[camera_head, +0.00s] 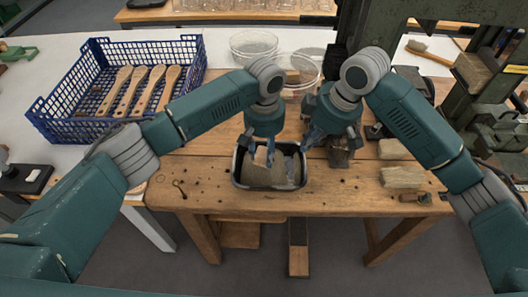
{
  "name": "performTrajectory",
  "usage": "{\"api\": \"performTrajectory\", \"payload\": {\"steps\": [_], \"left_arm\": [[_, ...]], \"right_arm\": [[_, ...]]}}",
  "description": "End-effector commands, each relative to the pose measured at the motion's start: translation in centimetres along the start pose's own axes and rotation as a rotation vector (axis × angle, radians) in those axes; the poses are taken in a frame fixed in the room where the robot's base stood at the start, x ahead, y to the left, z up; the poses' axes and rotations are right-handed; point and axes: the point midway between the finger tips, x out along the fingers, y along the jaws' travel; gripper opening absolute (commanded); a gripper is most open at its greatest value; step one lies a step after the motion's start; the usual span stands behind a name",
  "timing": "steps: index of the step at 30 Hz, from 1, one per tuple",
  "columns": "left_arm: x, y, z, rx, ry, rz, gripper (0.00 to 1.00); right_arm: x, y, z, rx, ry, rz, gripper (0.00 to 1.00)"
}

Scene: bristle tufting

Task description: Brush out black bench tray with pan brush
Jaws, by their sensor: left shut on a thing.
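The black bench tray (268,187) lies on the wooden bench in the middle, near its front edge. Its floor looks covered with grey-brown matter. My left gripper (255,157) is low over the left part of the tray, shut on a small pale wooden piece, apparently the pan brush (263,157). The brush's lower end and bristles are hard to make out against the tray floor. My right gripper (309,139) is at the tray's back right corner, fingers pointing down. Whether it is open or touches the tray rim cannot be told.
A blue crate (62,127) with several wooden brush handles stands at left on a white table. Pale bristle bundles (402,177) lie at right on the wooden bench (340,200). Green machinery stands at far right.

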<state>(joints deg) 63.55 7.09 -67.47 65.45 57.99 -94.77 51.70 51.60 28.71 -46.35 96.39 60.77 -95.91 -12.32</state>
Motion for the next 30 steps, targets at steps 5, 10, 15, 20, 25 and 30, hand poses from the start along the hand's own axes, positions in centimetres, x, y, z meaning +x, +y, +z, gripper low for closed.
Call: {"api": "performTrajectory", "payload": {"steps": [5,10,15,20,25,30], "left_arm": [[0.0,0.0,0.0,0.0,0.0,0.0,0.08],[0.0,0.0,0.0,0.0,0.0,0.0,0.08],[0.0,0.0,0.0,0.0,0.0,0.0,0.08],[0.0,0.0,0.0,0.0,0.0,0.0,0.08],[0.0,0.0,0.0,0.0,0.0,0.0,0.08],[0.0,0.0,0.0,0.0,0.0,0.0,0.08]], "right_arm": [[1.1,0.2,0.2,0.023,0.001,0.006,0.0],[2.9,0.2,0.8,0.022,0.0,0.005,0.0],[4.2,0.2,1.2,0.02,0.0,0.006,0.0],[4.6,0.2,1.3,0.02,0.001,0.007,0.0],[4.7,0.2,1.3,0.019,0.002,0.007,0.0],[4.6,0.2,1.3,0.019,0.002,0.007,0.0]]}}
